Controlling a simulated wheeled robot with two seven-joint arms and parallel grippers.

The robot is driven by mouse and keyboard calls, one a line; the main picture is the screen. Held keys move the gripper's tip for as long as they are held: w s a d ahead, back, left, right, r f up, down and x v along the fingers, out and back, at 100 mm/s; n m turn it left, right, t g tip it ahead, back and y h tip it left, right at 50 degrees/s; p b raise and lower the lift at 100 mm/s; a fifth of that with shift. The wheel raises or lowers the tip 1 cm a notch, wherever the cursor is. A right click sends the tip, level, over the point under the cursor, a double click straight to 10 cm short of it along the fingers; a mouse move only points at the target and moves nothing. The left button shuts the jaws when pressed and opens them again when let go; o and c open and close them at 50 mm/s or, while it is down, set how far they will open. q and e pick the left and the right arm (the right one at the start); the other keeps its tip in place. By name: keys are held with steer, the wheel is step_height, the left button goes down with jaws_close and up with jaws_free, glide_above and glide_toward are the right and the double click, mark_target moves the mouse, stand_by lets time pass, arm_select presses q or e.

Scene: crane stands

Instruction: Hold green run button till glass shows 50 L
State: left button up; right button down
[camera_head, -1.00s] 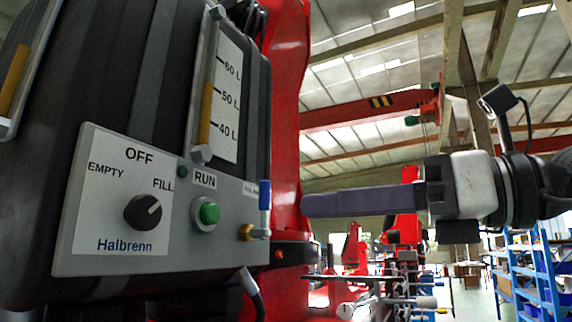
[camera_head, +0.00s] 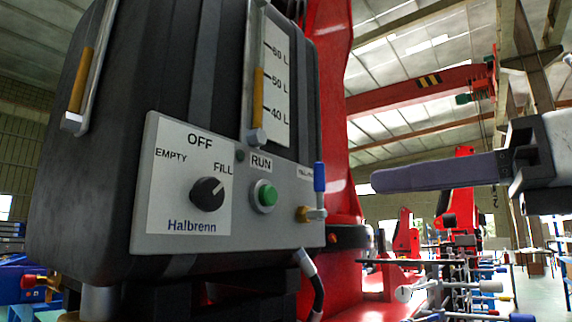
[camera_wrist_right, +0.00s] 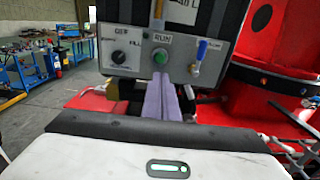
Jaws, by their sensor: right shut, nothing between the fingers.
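The green run button (camera_head: 264,195) sits under the RUN label on the grey panel (camera_head: 290,232); it also shows in the wrist view (camera_wrist_right: 160,58). The sight glass (camera_head: 258,95) above it holds an amber column whose top is close to the 50 L mark; the exact reading is unsure from this low angle. The black selector knob (camera_head: 207,194) points to FILL. My right gripper (camera_head: 376,182) is shut and empty, to the right of the panel and apart from the button. In the wrist view its fingertips (camera_wrist_right: 160,82) appear just below the button. My left gripper is not in view.
A blue-handled brass valve (camera_head: 319,178) sticks out at the panel's right edge, between the button and my right gripper in the head view. A second amber glass (camera_head: 82,80) is on the tank's left. A red crane column (camera_head: 345,150) stands behind the tank.

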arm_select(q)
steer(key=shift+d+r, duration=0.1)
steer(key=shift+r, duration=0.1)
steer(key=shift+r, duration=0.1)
arm_select(e)
steer(key=shift+a, duration=0.15)
steer(key=p, duration=0.3)
glide_toward(273, 194)
steer(key=x, duration=0.5)
steer(key=shift+w+a, duration=0.1)
steer(key=shift+a, duration=0.15)
steer(key=shift+w+a, duration=0.35)
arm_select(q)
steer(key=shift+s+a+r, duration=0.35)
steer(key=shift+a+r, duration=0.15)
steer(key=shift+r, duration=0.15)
arm_select(e)
steer(key=shift+f, duration=0.1)
